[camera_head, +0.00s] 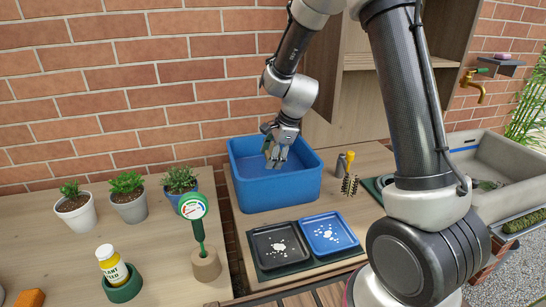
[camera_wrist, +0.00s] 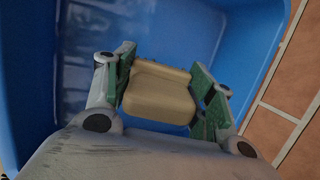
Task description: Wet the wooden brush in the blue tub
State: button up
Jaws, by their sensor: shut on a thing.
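The blue tub (camera_head: 276,190) stands on the wooden bench against the brick wall. Its blue walls and floor also fill much of the wrist view (camera_wrist: 30,75). My gripper (camera_head: 275,156) points down into the tub's opening. In the wrist view my gripper (camera_wrist: 163,62) has its green-padded fingers closed on the sides of the wooden brush (camera_wrist: 158,93), a tan block. Dark bristle tips show faintly at its far edge. The brush is hidden in the head view. I cannot tell the water level or whether the bristles touch water.
A black tray (camera_head: 279,251) and a blue tray (camera_head: 329,234) with white bits lie before the tub. A bristly brush (camera_head: 350,184) stands to its right. Potted plants (camera_head: 128,197) and a dial gauge (camera_head: 193,206) are left. A stone sink (camera_head: 500,165) is at right.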

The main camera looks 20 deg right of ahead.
jog(key=shift+r, duration=4.7)
jog(key=shift+r, duration=0.1)
jog(key=shift+r, duration=1.9)
